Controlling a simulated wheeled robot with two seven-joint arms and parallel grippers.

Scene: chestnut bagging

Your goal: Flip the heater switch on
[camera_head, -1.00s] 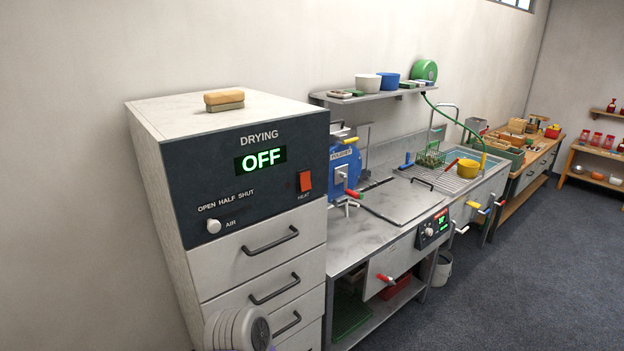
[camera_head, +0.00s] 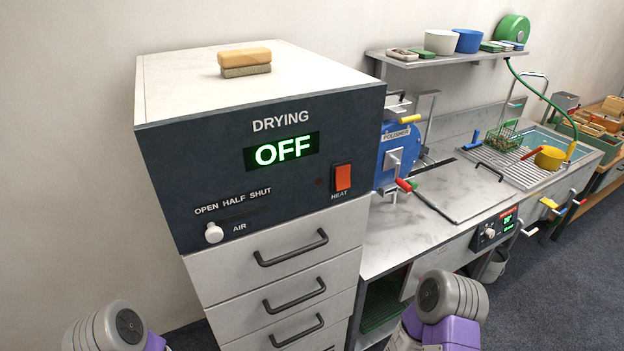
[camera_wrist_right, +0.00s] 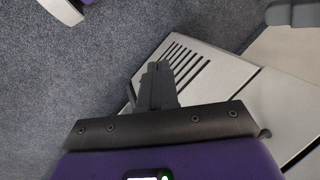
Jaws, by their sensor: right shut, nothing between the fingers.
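The drying cabinet (camera_head: 160,90) stands in the left half of the head view, with a dark front panel. Its red heater switch (camera_head: 342,177) sits at the panel's right, above the label HEAT. The display (camera_head: 282,152) reads OFF in green. My right gripper (camera_wrist_right: 157,72) shows in the right wrist view, shut and empty, over grey floor and a pale slotted surface. The switch is not in that view. In the head view only parts of my two arms show, low at the bottom edge, apart from the switch; the left gripper is out of view.
The white air knob (camera_head: 214,233) is at the panel's lower left, above drawers with dark handles (camera_head: 291,247). A two-tone block (camera_head: 245,62) lies on the cabinet top. A worktop (camera_head: 405,235) with a blue polisher (camera_head: 398,155) stands to the right. The space before the panel is clear.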

